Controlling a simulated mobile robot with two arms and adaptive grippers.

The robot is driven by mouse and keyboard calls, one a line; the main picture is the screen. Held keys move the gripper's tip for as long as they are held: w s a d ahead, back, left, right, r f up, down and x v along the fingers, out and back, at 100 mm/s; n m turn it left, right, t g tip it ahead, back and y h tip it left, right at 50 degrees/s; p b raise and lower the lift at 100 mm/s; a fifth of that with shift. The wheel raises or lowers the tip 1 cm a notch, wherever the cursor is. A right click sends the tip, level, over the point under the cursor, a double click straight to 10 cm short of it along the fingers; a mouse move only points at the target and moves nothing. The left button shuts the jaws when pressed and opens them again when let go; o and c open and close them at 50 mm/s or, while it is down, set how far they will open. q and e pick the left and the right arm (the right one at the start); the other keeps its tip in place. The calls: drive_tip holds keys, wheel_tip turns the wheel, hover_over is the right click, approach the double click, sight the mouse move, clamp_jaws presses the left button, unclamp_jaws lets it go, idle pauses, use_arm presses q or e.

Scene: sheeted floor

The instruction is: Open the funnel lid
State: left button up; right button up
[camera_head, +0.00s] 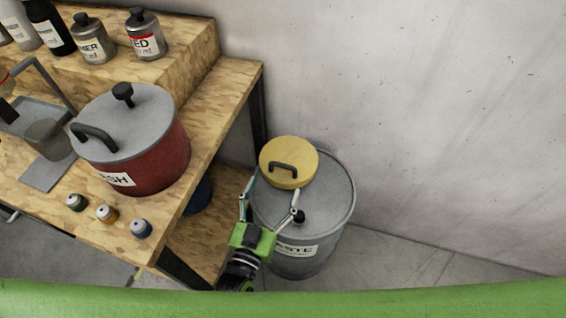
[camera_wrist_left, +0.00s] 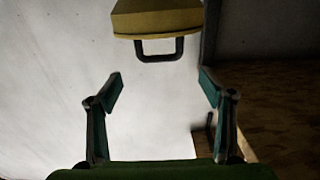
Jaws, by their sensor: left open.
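The yellow funnel lid (camera_head: 298,153) sits on top of the grey waste drum (camera_head: 335,200), with a dark handle (camera_head: 288,168) on it. In the left wrist view the yellow lid (camera_wrist_left: 157,17) and its dark handle (camera_wrist_left: 160,56) show at the top, ahead of the fingers. My left gripper (camera_head: 270,191) is open and empty, its two fingers spread just in front of the lid and apart from the handle. The drum's front label reading "ASTE" is partly visible. My right gripper is in neither view.
A wooden workbench (camera_head: 70,215) stands left of the drum. It holds a red pot (camera_head: 160,160) with a grey lid, several small jars and several bottles. A wall rises behind the drum. Floor to the drum's right is clear. A green bar crosses the bottom.

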sight(283, 166)
use_arm(q)
drive_tip(key=x, duration=0.8)
drive_tip(key=shift+w+d+f, duration=0.1)
drive_tip(key=shift+w, duration=0.2)
